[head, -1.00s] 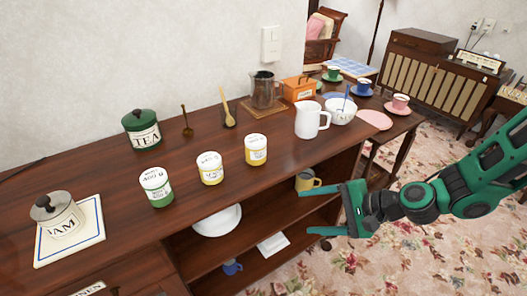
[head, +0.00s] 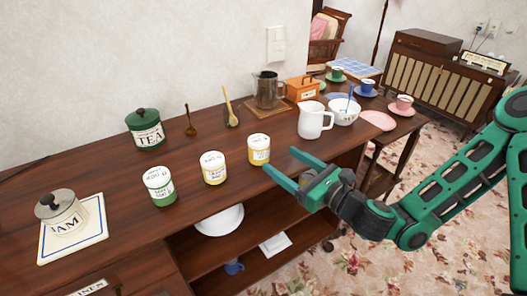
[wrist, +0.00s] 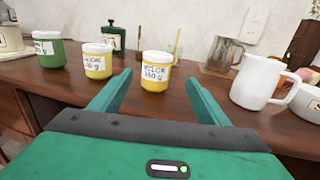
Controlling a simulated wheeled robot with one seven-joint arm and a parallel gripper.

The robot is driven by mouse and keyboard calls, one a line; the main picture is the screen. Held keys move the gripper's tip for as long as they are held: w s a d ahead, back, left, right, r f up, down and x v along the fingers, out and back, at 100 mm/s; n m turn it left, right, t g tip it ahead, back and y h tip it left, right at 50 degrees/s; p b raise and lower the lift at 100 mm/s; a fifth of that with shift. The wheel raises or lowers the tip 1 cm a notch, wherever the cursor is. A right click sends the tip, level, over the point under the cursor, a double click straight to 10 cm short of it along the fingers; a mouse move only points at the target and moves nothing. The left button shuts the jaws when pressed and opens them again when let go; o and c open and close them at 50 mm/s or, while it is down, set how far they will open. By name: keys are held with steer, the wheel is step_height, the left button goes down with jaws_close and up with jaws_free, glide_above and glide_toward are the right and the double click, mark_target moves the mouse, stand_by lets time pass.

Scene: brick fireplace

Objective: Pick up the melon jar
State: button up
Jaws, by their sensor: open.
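The melon jar (head: 259,155) is a small yellow jar with a white lid and label, upright near the front edge of the wooden sideboard top (head: 220,195). In the wrist view the jar (wrist: 156,73), its label reading like "MELON", appears between my two finger tips. My gripper (head: 281,161) is open and empty, its fingers pointing at the jar from the front right. The jar seems still just beyond the tips; I cannot tell the exact gap.
A similar yellow jar (head: 213,170) and a green jar (head: 160,190) stand left of it. A white pitcher (head: 312,123) stands to the right. Behind are a wooden spoon (head: 229,104) and a green tea canister (head: 145,130). An open shelf lies below.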

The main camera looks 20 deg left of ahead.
mark_target(266, 151)
steer(key=shift+x, duration=2.5)
steer(key=x, duration=0.4)
steer(key=shift+s+a, duration=0.2)
steer(key=shift+a, duration=0.15)
steer(key=shift+w+a, duration=0.2)
steer(key=shift+a, duration=0.1)
steer(key=c, duration=1.4)
